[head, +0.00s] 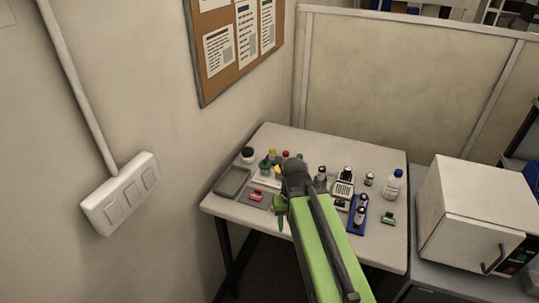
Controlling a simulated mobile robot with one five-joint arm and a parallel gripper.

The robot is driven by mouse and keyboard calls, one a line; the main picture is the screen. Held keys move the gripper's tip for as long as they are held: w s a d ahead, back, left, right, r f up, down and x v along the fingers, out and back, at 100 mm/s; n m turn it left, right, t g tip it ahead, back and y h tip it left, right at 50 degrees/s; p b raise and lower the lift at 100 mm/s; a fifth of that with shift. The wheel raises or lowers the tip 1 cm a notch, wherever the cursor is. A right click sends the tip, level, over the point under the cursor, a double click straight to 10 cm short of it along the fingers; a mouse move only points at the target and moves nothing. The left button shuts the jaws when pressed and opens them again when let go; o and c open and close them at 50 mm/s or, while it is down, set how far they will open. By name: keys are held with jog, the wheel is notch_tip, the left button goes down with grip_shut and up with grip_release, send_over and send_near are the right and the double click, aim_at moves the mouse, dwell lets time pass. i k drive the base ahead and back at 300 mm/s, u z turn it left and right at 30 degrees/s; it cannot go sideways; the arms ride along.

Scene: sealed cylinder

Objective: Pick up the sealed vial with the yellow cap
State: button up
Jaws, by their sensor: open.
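Two small yellow-topped things stand at the back left of the table: one (272,152) beside a red-topped one, and a nearer one (279,170) partly behind my arm's dark joint. Each is too small to tell which is the sealed vial with the yellow cap. My gripper (280,208) is open, at the end of my green arm, over the left half of the table. Its fingers show only as small green parts, and I see nothing held in them. My arm hides part of the table's middle.
The grey table (300,140) holds a grey tray (232,181), a black-capped jar (247,154), a blue rack (357,215) with vials, a blue-capped bottle (392,184) and a green clip (388,219). A white oven-like box (465,215) stands right. A wall is left.

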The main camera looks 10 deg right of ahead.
aim_at(272, 150)
jog(key=u, duration=5)
jog(key=i, duration=0.1)
jog(key=z, duration=2.15)
jog(key=k, duration=0.95)
jog(key=z, duration=1.5)
jog(key=i, duration=1.1)
jog(key=u, duration=0.1)
